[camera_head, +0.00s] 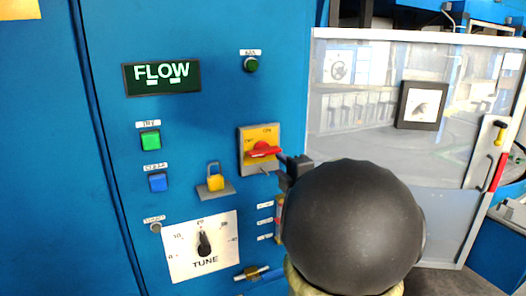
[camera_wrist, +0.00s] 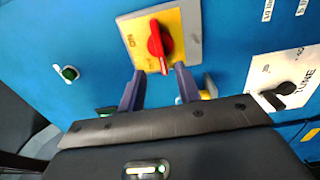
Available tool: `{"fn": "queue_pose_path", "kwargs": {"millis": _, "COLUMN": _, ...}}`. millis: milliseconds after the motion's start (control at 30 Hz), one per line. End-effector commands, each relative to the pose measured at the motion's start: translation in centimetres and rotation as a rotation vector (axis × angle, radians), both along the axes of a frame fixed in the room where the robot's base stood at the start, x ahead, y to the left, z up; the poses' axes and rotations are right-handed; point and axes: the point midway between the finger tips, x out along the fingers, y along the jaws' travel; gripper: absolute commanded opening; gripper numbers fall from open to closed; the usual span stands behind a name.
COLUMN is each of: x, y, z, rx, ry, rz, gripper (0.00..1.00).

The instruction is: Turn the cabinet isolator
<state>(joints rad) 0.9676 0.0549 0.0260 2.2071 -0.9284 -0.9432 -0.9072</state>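The cabinet isolator is a yellow plate (camera_head: 246,158) with a red handle (camera_head: 262,151) on the blue cabinet front. In the head view the handle lies roughly horizontal, and the ON mark is at the plate's top. The wrist view shows the plate (camera_wrist: 186,24) and handle (camera_wrist: 155,40) ahead of my gripper. My gripper (camera_wrist: 160,72) is open, its two dark fingers apart on either side of the handle's near end. I cannot tell if they touch it. In the head view my gripper (camera_head: 287,168) is at the handle's right end, partly hidden by my dark round wrist.
A padlock (camera_head: 216,182) sits on a small ledge left of the isolator. The TUNE dial (camera_head: 204,244) is below, green (camera_head: 150,140) and blue (camera_head: 158,182) buttons are left, and a green lamp (camera_head: 251,64) is above. A glazed panel (camera_head: 360,130) stands to the right.

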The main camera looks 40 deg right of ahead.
Motion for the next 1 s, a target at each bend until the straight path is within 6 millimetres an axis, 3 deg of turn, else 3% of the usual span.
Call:
{"fn": "queue_pose_path", "kwargs": {"millis": 300, "x": 5.7, "y": -1.2, "z": 0.2, "rx": 0.002, "ry": 0.001, "rz": 0.006, "gripper": 0.34}}
{"fn": "queue_pose_path", "kwargs": {"millis": 500, "x": 8.4, "y": -1.7, "z": 0.1, "rx": 0.001, "ry": 0.001, "rz": 0.005, "gripper": 0.34}}
{"fn": "queue_pose_path", "kwargs": {"millis": 867, "x": 8.9, "y": -2.1, "z": 0.0, "rx": 0.000, "ry": 0.000, "rz": 0.000, "gripper": 0.34}}
{"fn": "queue_pose_path", "kwargs": {"millis": 1000, "x": 8.8, "y": -2.2, "z": 0.0, "rx": 0.000, "ry": 0.000, "rz": -0.002, "gripper": 0.10}}
